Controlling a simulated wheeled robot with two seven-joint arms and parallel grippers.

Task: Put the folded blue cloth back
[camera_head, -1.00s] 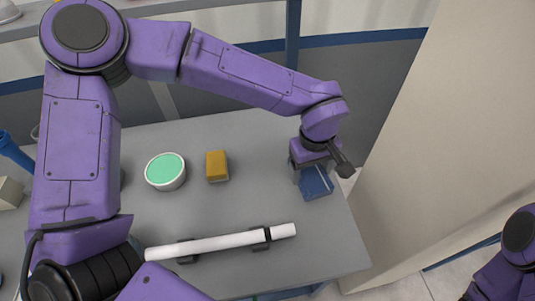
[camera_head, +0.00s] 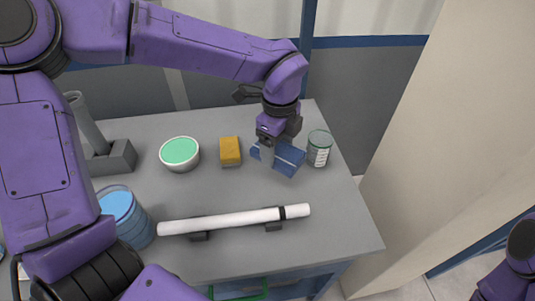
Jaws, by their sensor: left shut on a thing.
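Whether the cloth touches the table top is hard to tell. At the right edge only a purple part of my right arm shows; its gripper is out of view.
The can (camera_head: 318,149) stands close to the cloth's right. A yellow block (camera_head: 230,152) and a green-topped round tub (camera_head: 180,153) are to the left. A white pipe (camera_head: 235,220) lies on dark supports in front. A blue-filled jar (camera_head: 125,215) stands at left.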

